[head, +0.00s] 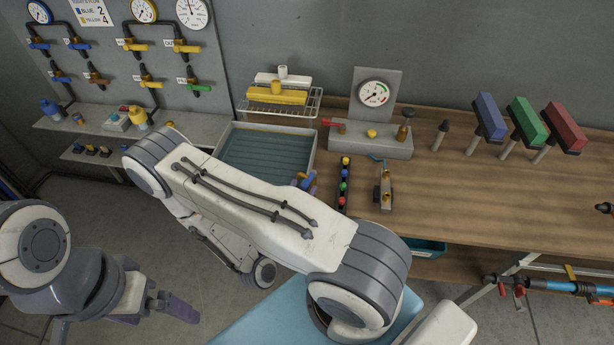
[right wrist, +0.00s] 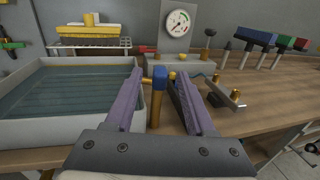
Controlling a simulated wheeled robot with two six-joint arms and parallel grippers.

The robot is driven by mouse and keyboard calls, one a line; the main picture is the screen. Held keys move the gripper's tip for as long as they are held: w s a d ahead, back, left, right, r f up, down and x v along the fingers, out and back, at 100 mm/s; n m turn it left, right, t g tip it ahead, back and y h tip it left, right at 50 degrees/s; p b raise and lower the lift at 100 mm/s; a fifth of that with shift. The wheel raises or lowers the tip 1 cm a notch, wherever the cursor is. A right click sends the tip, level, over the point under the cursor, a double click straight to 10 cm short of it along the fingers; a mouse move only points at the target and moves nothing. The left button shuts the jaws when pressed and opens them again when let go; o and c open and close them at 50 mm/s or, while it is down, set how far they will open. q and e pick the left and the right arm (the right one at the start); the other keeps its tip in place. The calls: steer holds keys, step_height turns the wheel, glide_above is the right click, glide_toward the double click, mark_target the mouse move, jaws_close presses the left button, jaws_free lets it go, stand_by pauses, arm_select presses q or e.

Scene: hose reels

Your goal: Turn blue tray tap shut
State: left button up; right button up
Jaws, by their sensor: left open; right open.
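The tray tap, with a blue handle (right wrist: 160,77) and brass body (right wrist: 155,107), stands beside the right wall of the grey water tray (right wrist: 70,131) in the right wrist view. My right gripper (right wrist: 154,80) is open, with one purple finger on each side of the tap. The blue handle is between the fingertips; I cannot tell whether either finger touches it. In the head view the tray (head: 312,158) is partly covered by my right arm, which hides most of the right gripper. My left gripper (head: 118,314) is open and empty, low over the floor at the left.
Blue, green and red blocks stand at the right. The wooden bench (head: 450,210) is clear in front of them.

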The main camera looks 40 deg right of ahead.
mark_target(303, 187)
steer(key=shift+p+x, duration=0.6)
steer(key=shift+x, duration=1.4)
jaws_close()
